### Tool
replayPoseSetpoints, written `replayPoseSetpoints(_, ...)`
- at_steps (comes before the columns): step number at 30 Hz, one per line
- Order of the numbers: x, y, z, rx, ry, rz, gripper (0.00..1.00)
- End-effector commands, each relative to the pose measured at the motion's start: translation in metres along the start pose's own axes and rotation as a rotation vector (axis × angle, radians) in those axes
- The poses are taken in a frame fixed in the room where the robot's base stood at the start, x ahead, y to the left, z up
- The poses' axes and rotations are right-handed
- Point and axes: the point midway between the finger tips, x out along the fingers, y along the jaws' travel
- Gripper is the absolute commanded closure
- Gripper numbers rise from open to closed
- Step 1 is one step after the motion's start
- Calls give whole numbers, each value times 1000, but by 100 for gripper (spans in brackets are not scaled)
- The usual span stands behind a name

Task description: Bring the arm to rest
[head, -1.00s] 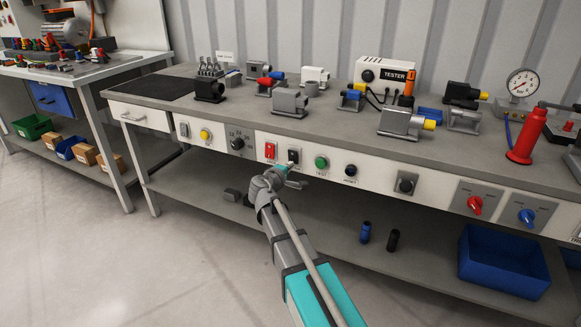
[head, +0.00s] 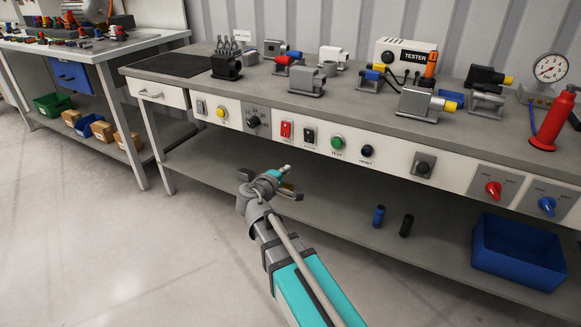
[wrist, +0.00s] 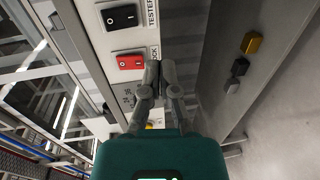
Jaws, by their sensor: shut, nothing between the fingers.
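My gripper (wrist: 158,75) shows in the wrist view with its two grey fingers together and nothing between them. In the head view my gripper (head: 285,178) is at the end of my outstretched grey and teal arm, in front of the workbench and below its switch panel. It is apart from the panel in the head view. In the wrist view a red rocker switch (wrist: 130,62) and a black rocker switch (wrist: 120,16) lie to the left of the fingers. The same red switch (head: 286,130) and black switch (head: 309,135) sit side by side on the bench front.
The workbench top (head: 385,107) carries several grey and black drive units, a tester box (head: 405,58) and a red hand pump (head: 549,125). A blue bin (head: 518,252) and two small cylinders stand on the lower shelf. The floor (head: 120,260) in front is clear.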

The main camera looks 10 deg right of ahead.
Motion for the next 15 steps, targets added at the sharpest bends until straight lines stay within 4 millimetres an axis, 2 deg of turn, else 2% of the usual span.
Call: replayPoseSetpoints(15, 0, -2, 4, 9, -8, -11, 100)
